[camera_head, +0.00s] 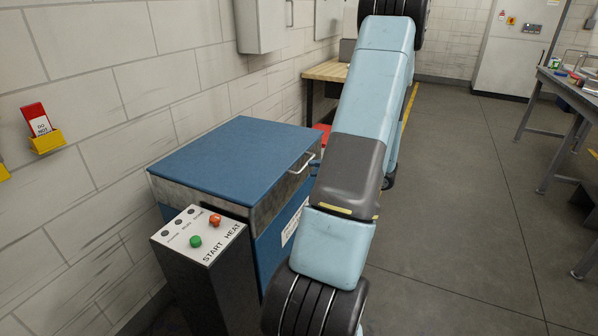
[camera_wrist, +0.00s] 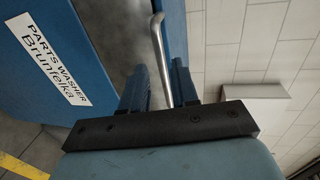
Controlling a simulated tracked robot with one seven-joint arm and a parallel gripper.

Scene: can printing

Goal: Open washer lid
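The parts washer is a blue box beside the left wall in the head view, and its flat blue lid (camera_head: 235,150) lies level and closed. A bent metal handle (camera_head: 303,163) sits at the lid's right front edge. The handle also shows in the wrist view as a grey bar (camera_wrist: 161,55). A small gap seems to show beside the bar; contact is hard to tell. In the head view my arm hides the gripper.
A control post (camera_head: 198,235) with a green and a red button stands against the washer's near side. A wooden bench (camera_head: 326,70) is behind the washer. The floor (camera_head: 460,200) to the right is clear up to a grey table (camera_head: 570,90).

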